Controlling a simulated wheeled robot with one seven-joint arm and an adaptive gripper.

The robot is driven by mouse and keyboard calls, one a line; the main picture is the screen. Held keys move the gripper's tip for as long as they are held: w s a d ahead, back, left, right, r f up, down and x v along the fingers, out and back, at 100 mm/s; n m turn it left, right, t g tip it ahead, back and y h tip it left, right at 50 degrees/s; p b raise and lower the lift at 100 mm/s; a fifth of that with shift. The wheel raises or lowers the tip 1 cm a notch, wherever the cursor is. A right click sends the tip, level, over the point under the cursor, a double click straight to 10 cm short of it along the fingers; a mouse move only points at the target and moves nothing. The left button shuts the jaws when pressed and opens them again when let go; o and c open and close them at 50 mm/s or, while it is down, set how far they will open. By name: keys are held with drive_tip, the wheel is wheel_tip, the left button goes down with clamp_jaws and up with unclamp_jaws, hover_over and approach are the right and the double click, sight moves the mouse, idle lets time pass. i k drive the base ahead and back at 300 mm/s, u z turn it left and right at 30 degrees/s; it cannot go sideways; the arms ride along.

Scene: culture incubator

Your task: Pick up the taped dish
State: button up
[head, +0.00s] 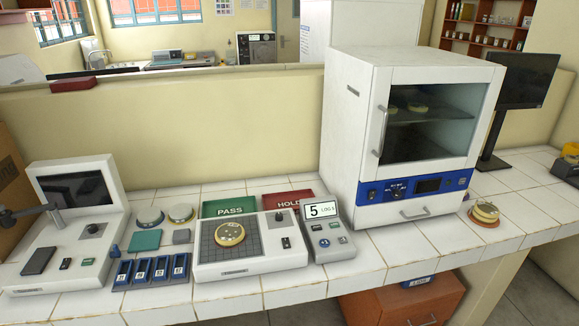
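A round yellowish dish (229,234) lies on the dark grid plate of a white device (241,269) at the centre front. Small marks show on its top; I cannot tell whether they are tape. A small stack of similar dishes (486,212) stands on a reddish round base at the right. Two more dishes, one of them here (418,107), sit on a shelf behind the incubator's glass. The white incubator (349,140) has its door shut. My gripper is not in view.
A display reading 5 (322,210) stands right of the grid device. Green PASS (229,204) and red HOLD (287,197) plates lie behind. Blue slots (152,271), two round items (151,217) and a screen unit (76,190) are left. Bare tiles (407,248) lie before the incubator.

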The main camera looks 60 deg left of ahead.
sight(228, 234)
drive_tip(key=z, duration=0.15)
drive_tip(key=k, duration=0.8)
drive_tip(key=u, duration=1.2)
